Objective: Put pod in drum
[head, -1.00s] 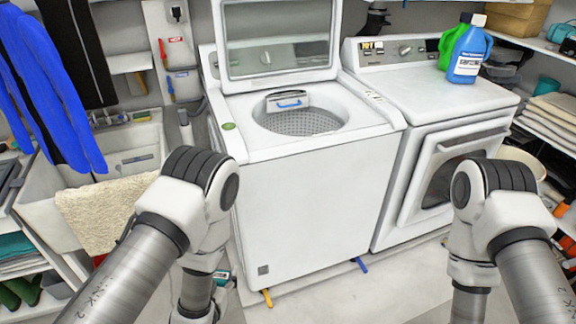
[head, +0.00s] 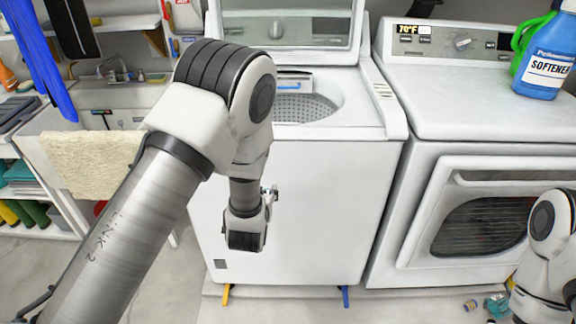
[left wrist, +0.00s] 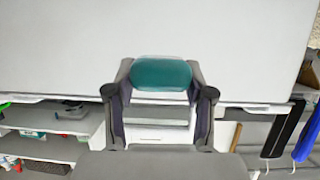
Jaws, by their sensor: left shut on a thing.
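The teal pod (left wrist: 162,73) is held between the fingertips of my left gripper (left wrist: 160,92) in the left wrist view. In the head view my left gripper (head: 270,193) is small and partly hidden by my arm, in front of the washer's front panel and below its top. The pod cannot be made out there. The washer (head: 300,200) has its lid raised. Its perforated drum (head: 308,110) is open at the top, partly hidden behind my left arm. My right arm shows at the lower right of the head view, but its gripper is out of view.
A dryer (head: 440,170) with a shut door stands right of the washer. A blue softener bottle (head: 546,62) and a green bottle stand on it. A sink (head: 100,118) with a beige towel (head: 90,160) is at left. Small items (head: 495,305) lie low at right.

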